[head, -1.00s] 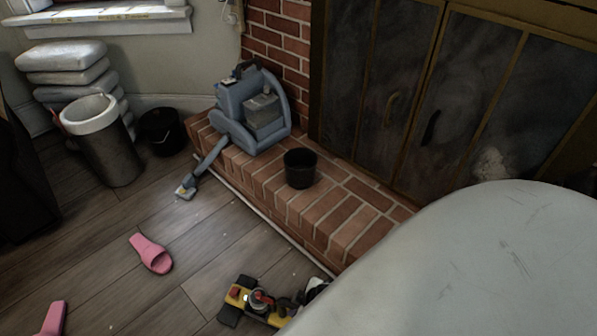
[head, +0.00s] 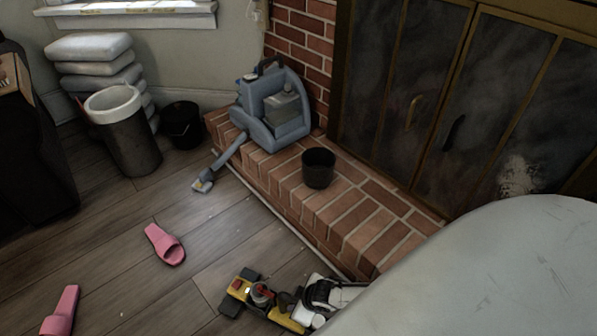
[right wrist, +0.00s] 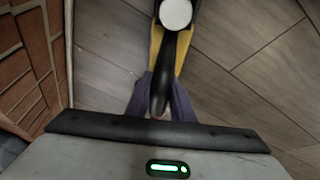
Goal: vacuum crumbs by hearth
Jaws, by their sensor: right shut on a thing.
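A yellow and black handheld vacuum (head: 257,296) with a red part hangs low over the plank floor, in front of the brick hearth (head: 352,204). My right gripper (head: 314,297) is shut on it, partly hidden by my own pale arm. In the right wrist view the fingers (right wrist: 163,97) close on the black handle of the vacuum (right wrist: 172,60); its far end is out of frame. A few tiny pale specks, perhaps crumbs, lie on the floor near the slippers (head: 122,315) and one shows in the right wrist view. My left gripper is not in view.
A blue-grey machine (head: 272,112) with a floor nozzle and a black pot (head: 318,168) stand on the hearth. A trash bin (head: 130,145), a black bucket (head: 182,125) and stacked cushions are at back left. Pink slippers (head: 165,244) lie on the otherwise clear floor.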

